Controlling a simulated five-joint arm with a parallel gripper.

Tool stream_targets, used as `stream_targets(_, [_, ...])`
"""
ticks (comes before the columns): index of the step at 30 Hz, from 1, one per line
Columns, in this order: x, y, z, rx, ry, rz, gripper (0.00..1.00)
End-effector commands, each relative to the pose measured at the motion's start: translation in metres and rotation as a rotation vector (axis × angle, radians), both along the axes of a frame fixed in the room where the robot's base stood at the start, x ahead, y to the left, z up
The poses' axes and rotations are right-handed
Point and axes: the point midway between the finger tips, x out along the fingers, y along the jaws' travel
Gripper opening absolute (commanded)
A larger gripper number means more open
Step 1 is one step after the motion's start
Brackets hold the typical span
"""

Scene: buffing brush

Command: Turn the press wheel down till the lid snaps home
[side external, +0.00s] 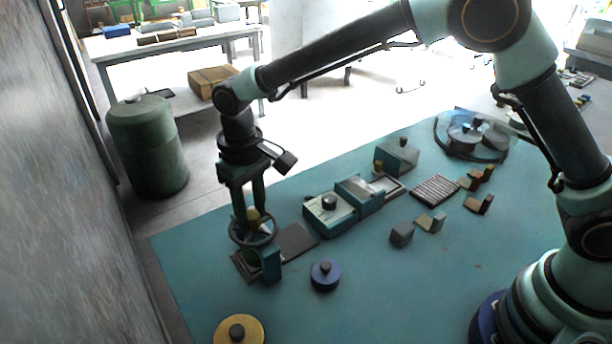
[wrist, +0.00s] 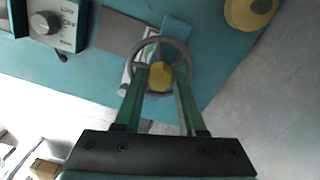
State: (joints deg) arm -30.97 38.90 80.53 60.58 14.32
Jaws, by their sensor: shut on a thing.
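The press wheel (side external: 238,237) is a dark grey ring with spokes and a yellow hub (side external: 253,214), on a small teal press (side external: 271,264) at the left of the mat. My gripper (side external: 252,212) points straight down over the wheel, its two green fingers closed on the hub. In the wrist view the yellow hub (wrist: 161,77) sits between the fingertips of my gripper (wrist: 161,71), with the wheel rim (wrist: 171,41) around them. The lid under the wheel is hidden by the wheel and hub; I cannot tell how it sits.
A yellow disc (side external: 255,329) and a blue disc (side external: 325,283) with dark knobs lie near the press. A teal box with a dial (side external: 330,212) stands to its right. Several small blocks lie farther right on the teal mat (side external: 380,300). A green drum (side external: 148,150) stands off the mat.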

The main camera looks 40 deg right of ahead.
Motion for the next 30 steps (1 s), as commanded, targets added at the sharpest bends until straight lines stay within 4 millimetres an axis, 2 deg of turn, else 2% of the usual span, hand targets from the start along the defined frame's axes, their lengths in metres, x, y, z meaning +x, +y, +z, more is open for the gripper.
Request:
stream_targets(7, [0.0004,0.0,0.0006,0.0,-0.001,-0.153,0.0])
stream_targets(17, [0.0006,0.0001,0.0009,0.0,-0.001,-0.17,0.0])
stream_targets(18, [0.0006,0.0001,0.0009,0.0,-0.001,-0.17,0.54])
stream_targets(19, [0.0006,0.0001,0.0009,0.0,-0.001,-0.17,0.66])
stream_targets(20, [0.0006,0.0001,0.0008,0.0,-0.001,-0.17,0.69])
stream_targets(30, [0.0006,0.0002,0.0026,0.0,-0.001,-0.169,0.69])
